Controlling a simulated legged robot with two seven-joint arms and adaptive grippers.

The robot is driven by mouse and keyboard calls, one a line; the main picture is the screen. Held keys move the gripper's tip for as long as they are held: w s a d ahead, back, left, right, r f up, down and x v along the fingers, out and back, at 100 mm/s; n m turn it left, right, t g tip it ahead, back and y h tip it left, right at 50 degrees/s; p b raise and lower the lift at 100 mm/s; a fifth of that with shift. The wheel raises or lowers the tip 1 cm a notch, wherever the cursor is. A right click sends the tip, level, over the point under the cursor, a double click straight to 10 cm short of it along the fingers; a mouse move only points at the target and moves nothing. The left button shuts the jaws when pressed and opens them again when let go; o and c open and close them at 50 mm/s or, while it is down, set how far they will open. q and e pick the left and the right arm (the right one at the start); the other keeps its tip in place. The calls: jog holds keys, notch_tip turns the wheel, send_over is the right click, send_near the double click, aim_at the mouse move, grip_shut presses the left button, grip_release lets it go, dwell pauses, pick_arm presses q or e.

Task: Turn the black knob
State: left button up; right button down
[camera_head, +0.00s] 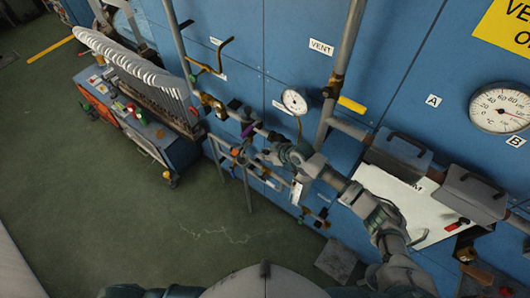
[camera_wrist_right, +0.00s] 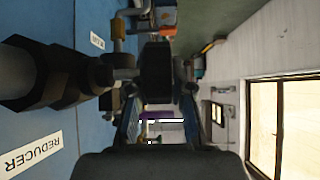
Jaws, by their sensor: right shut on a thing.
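The black knob (camera_wrist_right: 157,72) shows in the right wrist view as a dark rounded shape beside a dark pipe fitting. My right gripper (camera_wrist_right: 158,90) is shut on it, with a finger on each side. In the head view my right arm reaches up from the lower right, and the right gripper (camera_head: 268,154) is at the pipework in front of the blue panel. The knob is hard to make out there, as the gripper covers it. My left gripper is not in view.
The blue panel (camera_head: 270,40) carries pipes, a small gauge (camera_head: 294,101) and a large dial (camera_head: 502,107). A REDUCER label (camera_wrist_right: 33,154) is beside the fitting (camera_wrist_right: 50,75). A cart (camera_head: 145,125) with pale sock boards stands left. The green floor (camera_head: 100,215) is clear.

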jog(key=shift+w+r, duration=0.2)
jog(key=shift+r, duration=0.05)
jog(key=c, duration=1)
grip_release()
jog(key=shift+c, duration=0.2)
jog(key=shift+f, duration=0.2)
jog(key=shift+a, duration=0.1)
jog(key=shift+s+r, duration=0.1)
jog(key=shift+s, duration=0.05)
jog(key=v, duration=1.1)
jog(key=shift+d, duration=0.4)
jog(key=shift+r, duration=0.1)
